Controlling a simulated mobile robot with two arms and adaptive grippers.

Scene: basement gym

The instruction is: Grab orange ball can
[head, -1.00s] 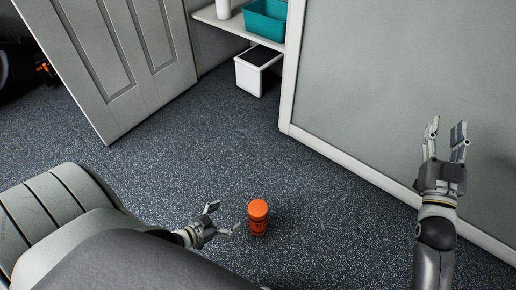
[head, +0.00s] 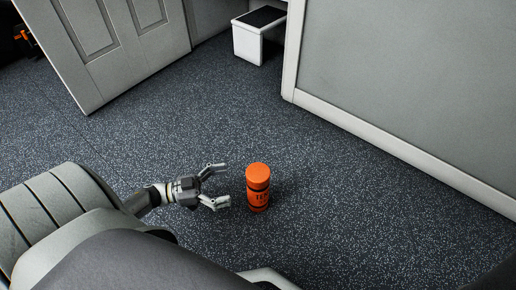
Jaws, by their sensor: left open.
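The orange ball can (head: 258,188) stands upright on the dark speckled floor, near the middle of the head view. It has an orange lid and dark lettering and bands on its side. My left gripper (head: 221,185) is just left of the can. Its two fingers are open and point right, toward the can, with a small gap between the fingertips and the can. Nothing is between the fingers. My right gripper is not in the head view.
A grey panelled door (head: 110,45) stands at the upper left. A white step stool (head: 258,38) with a dark top stands at the back. A grey wall with a white baseboard (head: 400,150) runs along the right. The floor around the can is clear.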

